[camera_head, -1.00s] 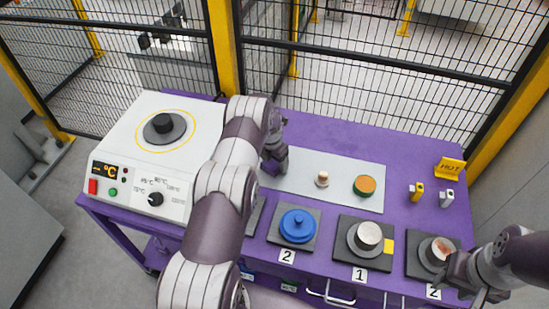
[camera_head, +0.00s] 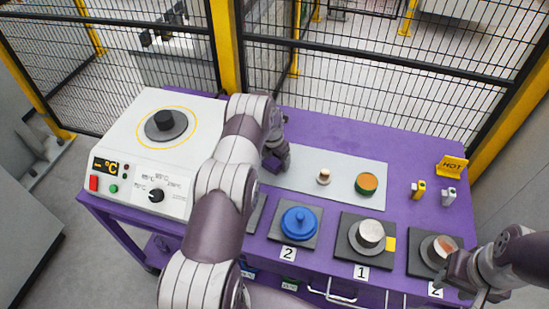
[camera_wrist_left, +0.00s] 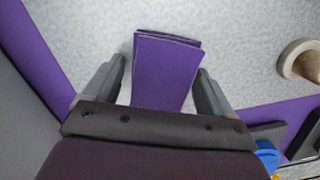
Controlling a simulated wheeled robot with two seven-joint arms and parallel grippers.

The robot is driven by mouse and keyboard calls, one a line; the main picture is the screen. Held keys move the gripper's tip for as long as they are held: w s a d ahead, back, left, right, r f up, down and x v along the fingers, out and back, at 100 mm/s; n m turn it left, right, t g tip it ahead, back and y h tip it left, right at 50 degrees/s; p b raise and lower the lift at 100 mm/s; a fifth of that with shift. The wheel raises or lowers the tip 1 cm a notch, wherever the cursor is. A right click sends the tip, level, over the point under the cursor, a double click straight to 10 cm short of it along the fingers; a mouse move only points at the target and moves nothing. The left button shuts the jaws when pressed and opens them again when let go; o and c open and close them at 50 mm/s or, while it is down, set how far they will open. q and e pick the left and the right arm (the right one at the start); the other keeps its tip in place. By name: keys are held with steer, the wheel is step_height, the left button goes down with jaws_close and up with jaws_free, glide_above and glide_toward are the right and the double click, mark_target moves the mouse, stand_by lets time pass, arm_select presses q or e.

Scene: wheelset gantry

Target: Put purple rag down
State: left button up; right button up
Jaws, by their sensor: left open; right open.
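The purple rag (camera_wrist_left: 165,72) shows in the left wrist view as a folded piece against the light grey mat (camera_wrist_left: 250,30). My left gripper (camera_wrist_left: 155,80) is open, with one finger on each side of the rag and gaps between the fingers and the cloth. In the head view my left gripper (camera_head: 276,158) is over the left part of the grey mat (camera_head: 340,192); the rag is hard to make out there. My right gripper (camera_head: 462,280) is open at the lower right, close to the rightmost black pad.
A white heater (camera_head: 150,150) stands left on the purple table (camera_head: 320,130). A beige knob (camera_head: 324,177) and a green-orange disc (camera_head: 367,183) sit on the mat. In front are a blue lidded part (camera_head: 299,222) and a metal part (camera_head: 370,233) on pads. A fence stands behind.

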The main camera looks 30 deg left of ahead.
mark_target(273, 161)
arm_select(q)
steer(key=shift+s+d+f, duration=0.2)
steer(key=shift+s+f, duration=0.15)
steer(key=shift+f, duration=0.05)
steer(key=shift+r+p, duration=0.4)
steer(key=shift+p, duration=0.15)
steer(key=shift+w+r, duration=0.2)
steer(key=shift+r, duration=0.1)
steer(key=s+d+r+m+b, duration=0.25)
steer(key=r+m, duration=0.25)
steer(key=r, duration=1)
steer(key=s+d+r+m, duration=0.2)
steer(key=s+d+m, duration=0.2)
steer(key=s+m, duration=0.4)
steer(key=s+d+r+m, duration=0.3)
steer(key=s+d+m, duration=0.2)
steer(key=s+m, duration=0.3)
steer(key=s+d+r+m, duration=0.2)
steer(key=s+d+m, duration=0.3)
steer(key=m, duration=0.8)
steer(key=s, duration=0.3)
steer(key=shift+s+r+m, duration=0.3)
steer(key=shift+s+r, duration=0.1)
